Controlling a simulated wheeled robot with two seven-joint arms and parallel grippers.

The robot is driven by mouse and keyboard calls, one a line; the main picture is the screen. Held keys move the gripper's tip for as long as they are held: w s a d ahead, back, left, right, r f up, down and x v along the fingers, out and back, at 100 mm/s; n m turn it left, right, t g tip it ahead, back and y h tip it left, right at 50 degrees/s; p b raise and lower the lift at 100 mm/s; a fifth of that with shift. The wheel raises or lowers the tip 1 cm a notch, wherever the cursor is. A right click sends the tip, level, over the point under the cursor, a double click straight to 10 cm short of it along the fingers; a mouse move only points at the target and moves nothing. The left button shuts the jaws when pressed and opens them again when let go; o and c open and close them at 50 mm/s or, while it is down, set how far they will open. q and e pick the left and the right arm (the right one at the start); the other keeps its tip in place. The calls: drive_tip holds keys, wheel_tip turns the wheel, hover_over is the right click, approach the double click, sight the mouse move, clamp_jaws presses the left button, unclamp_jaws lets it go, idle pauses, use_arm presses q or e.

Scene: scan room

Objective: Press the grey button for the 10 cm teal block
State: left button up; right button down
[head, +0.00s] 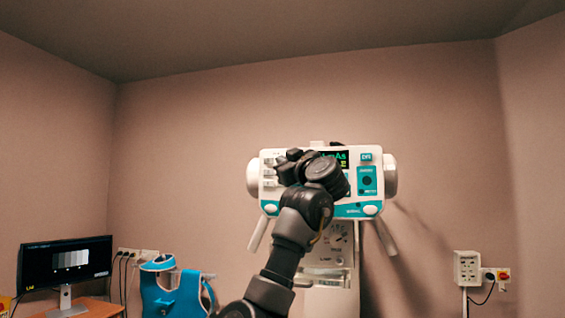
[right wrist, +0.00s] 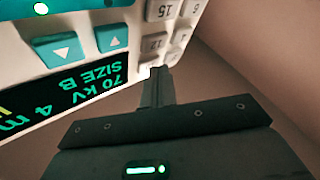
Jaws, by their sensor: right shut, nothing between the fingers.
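The white and teal control panel (head: 368,157) is on the scanner head, partly hidden by my right arm. My right gripper (head: 284,160) is in front of the panel's left part, beside a column of grey buttons (head: 268,173). The right wrist view shows the panel upside down, with numbered grey buttons; one reads 15 (right wrist: 163,11) and one reads 12 (right wrist: 154,42). My shut, empty fingers (right wrist: 157,76) end close to the lower buttons of this group. The fingers hide part of that area, and I cannot tell whether they touch. I see no separate teal block. My left gripper is out of view.
The display (right wrist: 90,90) reads 70 kV and SIZE B. Teal arrow buttons (right wrist: 62,49) sit beside it. A monitor (head: 65,263) stands on a desk at the left, near a blue padded object (head: 172,297). Wall sockets (head: 467,268) are at the right.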

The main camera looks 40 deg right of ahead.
drive_tip(key=shift+w+d, duration=0.1)
idle(0.6)
drive_tip(key=shift+s+a+b, duration=0.45)
drive_tip(key=shift+s+a, duration=0.05)
drive_tip(key=shift+a, duration=0.15)
drive_tip(key=shift+s+a+b, duration=0.3)
drive_tip(key=shift+s+a, duration=0.4)
drive_tip(key=shift+a, duration=0.35)
drive_tip(key=shift+s+a+b, duration=0.25)
drive_tip(key=shift+s+a, duration=0.45)
drive_tip(key=shift+a, duration=0.3)
